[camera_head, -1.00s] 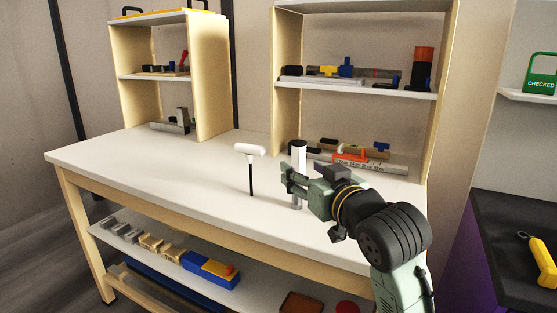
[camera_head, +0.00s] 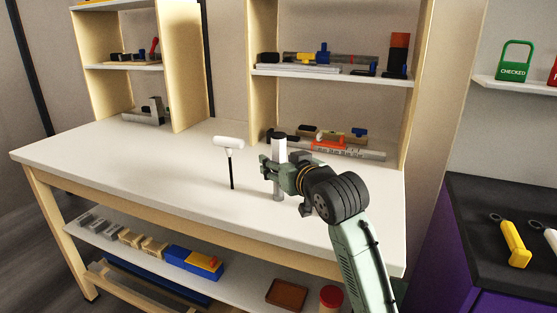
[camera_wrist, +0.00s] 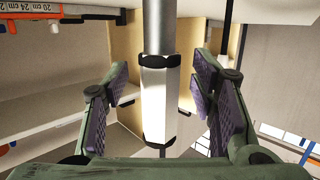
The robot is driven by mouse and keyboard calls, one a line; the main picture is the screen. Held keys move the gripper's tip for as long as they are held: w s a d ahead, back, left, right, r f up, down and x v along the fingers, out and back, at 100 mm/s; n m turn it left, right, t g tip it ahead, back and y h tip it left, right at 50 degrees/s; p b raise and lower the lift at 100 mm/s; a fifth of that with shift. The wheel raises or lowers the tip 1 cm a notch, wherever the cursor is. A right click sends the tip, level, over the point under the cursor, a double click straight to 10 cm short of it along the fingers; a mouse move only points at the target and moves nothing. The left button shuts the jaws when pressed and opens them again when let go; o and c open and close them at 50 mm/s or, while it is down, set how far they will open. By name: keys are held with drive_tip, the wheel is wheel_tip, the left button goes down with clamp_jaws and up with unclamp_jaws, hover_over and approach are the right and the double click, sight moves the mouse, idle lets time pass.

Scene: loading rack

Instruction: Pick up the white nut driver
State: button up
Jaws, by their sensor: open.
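The white nut driver (camera_head: 280,152) stands upright on the workbench, with a white handle, a black cap on top and a grey metal shaft below. In the wrist view its white handle (camera_wrist: 155,100) with black end rings lies between the two fingers. My gripper (camera_head: 266,168) is at the handle's height and partly covers it in the head view. In the wrist view my gripper (camera_wrist: 162,80) is open, with visible gaps between the handle and the pads on both sides.
A white T-handled tool (camera_head: 230,144) with a black shaft stands just left of the driver. Behind is a shelf unit (camera_head: 345,76) with several tools; a steel rule and an orange tool lie beneath it. The bench top (camera_head: 120,150) is clear at left.

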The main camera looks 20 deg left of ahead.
drive_tip(key=shift+w+a+f, duration=0.1)
drive_tip(key=shift+w+a, duration=0.35)
drive_tip(key=shift+w, duration=0.05)
drive_tip(key=shift+c, duration=0.4)
clamp_jaws()
